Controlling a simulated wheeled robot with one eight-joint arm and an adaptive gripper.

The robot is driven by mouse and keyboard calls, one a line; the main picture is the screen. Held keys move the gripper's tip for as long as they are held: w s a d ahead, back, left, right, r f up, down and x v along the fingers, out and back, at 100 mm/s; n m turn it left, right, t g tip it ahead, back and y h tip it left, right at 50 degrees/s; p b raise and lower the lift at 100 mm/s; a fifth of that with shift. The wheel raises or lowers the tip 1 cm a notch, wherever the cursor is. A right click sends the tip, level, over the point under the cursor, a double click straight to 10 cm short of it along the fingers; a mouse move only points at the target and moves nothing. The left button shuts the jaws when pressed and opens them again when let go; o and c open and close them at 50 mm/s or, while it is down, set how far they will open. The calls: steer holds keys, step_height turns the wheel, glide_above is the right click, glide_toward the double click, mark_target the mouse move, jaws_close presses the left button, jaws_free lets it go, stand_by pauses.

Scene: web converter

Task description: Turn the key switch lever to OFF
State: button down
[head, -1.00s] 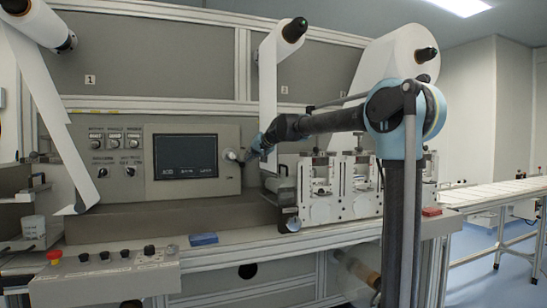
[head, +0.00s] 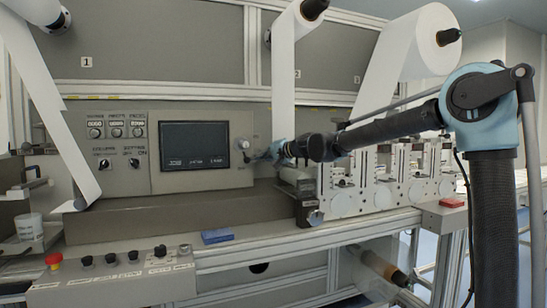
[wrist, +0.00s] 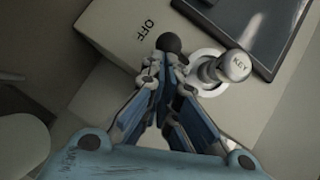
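The key switch (wrist: 235,67) is a round metal cylinder marked KEY, set in a pale ring on the grey panel. It also shows small in the head view (head: 246,142), right of the dark screen. A dark ball knob (wrist: 170,43), seemingly the lever's end, lies left of the cylinder in the wrist view. The OFF label (wrist: 146,29) is printed up and left of the knob. My gripper (wrist: 167,66) has its fingers drawn together, tips right at the knob and partly covering it. I cannot tell whether they pinch it. The lever's stem is hidden.
The dark screen (head: 187,147) is beside the switch. A grey ledge (head: 170,212) runs below the panel. White roller units (head: 345,190) stand close right of my gripper, and a white web (head: 283,60) hangs above. A blue block (head: 217,237) lies on the lower shelf.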

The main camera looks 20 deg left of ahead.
steer(key=shift+s+a+f, duration=0.15)
steer(key=shift+a+f, duration=0.1)
steer(key=shift+f, duration=0.25)
stand_by(0.5)
step_height(320, 180, up, 10)
stand_by(0.6)
steer(key=shift+d, duration=0.1)
